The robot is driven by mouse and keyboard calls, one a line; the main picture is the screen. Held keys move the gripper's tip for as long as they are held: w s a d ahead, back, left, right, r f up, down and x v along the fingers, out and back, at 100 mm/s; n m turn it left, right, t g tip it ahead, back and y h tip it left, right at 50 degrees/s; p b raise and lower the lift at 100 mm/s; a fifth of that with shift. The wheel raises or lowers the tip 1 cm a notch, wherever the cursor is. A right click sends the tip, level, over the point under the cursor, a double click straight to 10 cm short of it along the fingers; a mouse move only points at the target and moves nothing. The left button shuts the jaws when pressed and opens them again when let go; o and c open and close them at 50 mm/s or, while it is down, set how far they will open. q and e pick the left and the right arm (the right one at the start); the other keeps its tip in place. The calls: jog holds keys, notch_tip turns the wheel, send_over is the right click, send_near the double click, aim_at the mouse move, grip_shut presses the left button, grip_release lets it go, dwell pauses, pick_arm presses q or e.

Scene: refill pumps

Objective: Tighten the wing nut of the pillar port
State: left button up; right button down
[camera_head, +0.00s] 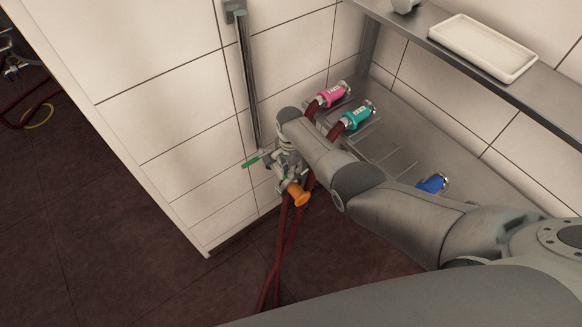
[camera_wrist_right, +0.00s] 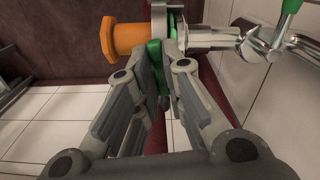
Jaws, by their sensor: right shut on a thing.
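In the right wrist view, the green wing nut (camera_wrist_right: 155,53) of the pillar port sits at a metal clamp, beside an orange cap (camera_wrist_right: 122,40). My right gripper (camera_wrist_right: 158,68) is shut on the wing nut, whose lower part shows between the fingers. In the head view my right gripper (camera_head: 288,163) is at the pillar port by the wall, partly hidden by my arm. The orange cap (camera_head: 298,194) shows just below it there, and the wing nut is too small to tell. My left gripper is not in view.
A green-handled valve (camera_wrist_right: 290,8) is close by on the metal pipe (camera_wrist_right: 215,37). Red hoses (camera_head: 275,260) hang below the port. Pink (camera_head: 332,93), teal (camera_head: 357,117) and blue (camera_head: 433,184) couplings lie on the metal rack. A white tray (camera_head: 482,47) sits on the shelf above.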

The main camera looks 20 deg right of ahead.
jog(key=shift+w+r, duration=0.1)
jog(key=shift+w, duration=0.05)
dwell(0.3)
jog(key=c, duration=1.7)
grip_release()
jog(key=shift+o, duration=0.9)
notch_tip(320, 180, up, 12)
